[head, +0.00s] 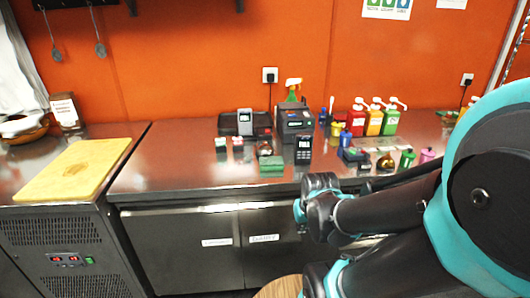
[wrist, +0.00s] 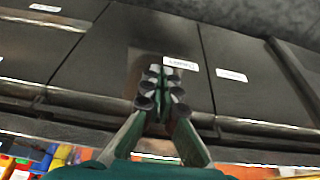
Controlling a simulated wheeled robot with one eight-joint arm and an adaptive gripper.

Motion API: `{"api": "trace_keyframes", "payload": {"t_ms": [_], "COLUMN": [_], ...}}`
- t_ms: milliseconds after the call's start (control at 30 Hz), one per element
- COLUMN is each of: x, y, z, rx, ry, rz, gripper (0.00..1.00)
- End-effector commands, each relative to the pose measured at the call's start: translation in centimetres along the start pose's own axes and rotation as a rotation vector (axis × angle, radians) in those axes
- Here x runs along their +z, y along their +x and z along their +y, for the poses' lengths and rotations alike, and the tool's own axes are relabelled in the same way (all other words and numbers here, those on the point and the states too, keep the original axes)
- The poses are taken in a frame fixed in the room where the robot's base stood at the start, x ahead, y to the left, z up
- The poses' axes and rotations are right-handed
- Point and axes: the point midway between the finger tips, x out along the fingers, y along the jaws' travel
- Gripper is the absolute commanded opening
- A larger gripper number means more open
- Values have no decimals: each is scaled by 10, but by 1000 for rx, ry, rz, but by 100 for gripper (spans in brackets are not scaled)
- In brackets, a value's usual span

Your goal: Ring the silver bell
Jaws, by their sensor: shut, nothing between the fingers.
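I cannot make out a silver bell for certain in either view. Two small brownish rounded items stand on the steel counter (head: 190,170), one near the middle (head: 265,148) and one farther right (head: 387,162); they are too small to identify. In the wrist view my gripper (wrist: 160,88) is shut and empty, with its fingertips close together in front of dark drawer fronts with white labels. In the head view my arm reaches in from the right to the counter's front edge, and I cannot make out the fingers there.
A card terminal (head: 303,150), a dark printer-like machine (head: 296,117) and a green box (head: 271,165) stand mid-counter. Red, yellow and green pump bottles (head: 374,120) stand behind on the right. A yellow cutting board (head: 75,168) lies left. The counter's left part is clear.

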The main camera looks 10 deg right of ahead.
Motion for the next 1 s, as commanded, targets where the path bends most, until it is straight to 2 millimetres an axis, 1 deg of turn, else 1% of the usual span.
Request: {"api": "trace_keyframes", "payload": {"t_ms": [633,733,767,867,967,1000], "x": [0,-5,-8,-29,-64,-82], "y": [0,-1,-1,-4,-10,-13], "z": [0,0,-1,-3,-8,-10], "rx": [0,-1,-3,-8,-16,-19], "ry": [0,-9,-15,-57,-129,-165], "rz": [0,4,7,25,57,73], "gripper": [0,0,0,0,0,0]}}
